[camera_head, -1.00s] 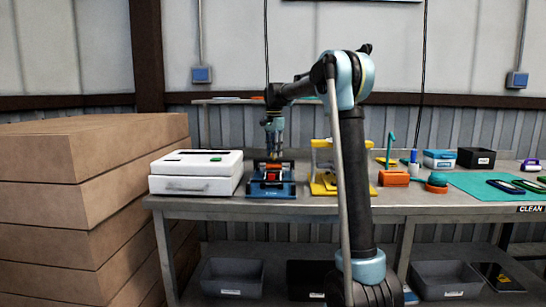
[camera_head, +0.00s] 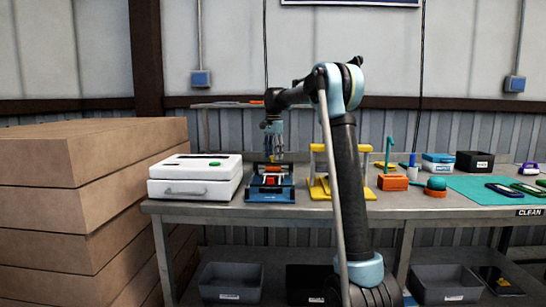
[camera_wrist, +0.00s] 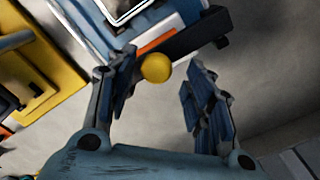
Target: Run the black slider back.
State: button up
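A blue device (camera_head: 270,194) with dark and orange-red parts on top sits at the table's front edge, between the white case and the yellow stand. In the wrist view its white-and-blue body (camera_wrist: 190,10) shows at the top, with a black bar (camera_wrist: 205,36) along its edge. A yellow ball knob (camera_wrist: 156,67) stands by that bar; I cannot tell exactly how it joins it. My gripper (camera_head: 273,152) points down above the device. In the wrist view its fingers (camera_wrist: 164,66) are apart, with the knob showing between their tips; contact is not visible.
A white case (camera_head: 195,178) stands left of the device. A yellow stand (camera_head: 322,186) is close on the right, partly behind my arm. An orange box (camera_head: 392,182) and a green mat (camera_head: 480,188) lie farther right. Stacked cartons (camera_head: 80,150) fill the left.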

jog(key=shift+r, duration=0.1)
notch_tip(320, 180, up, 12)
jog(key=shift+f, duration=0.2)
dwell(0.5)
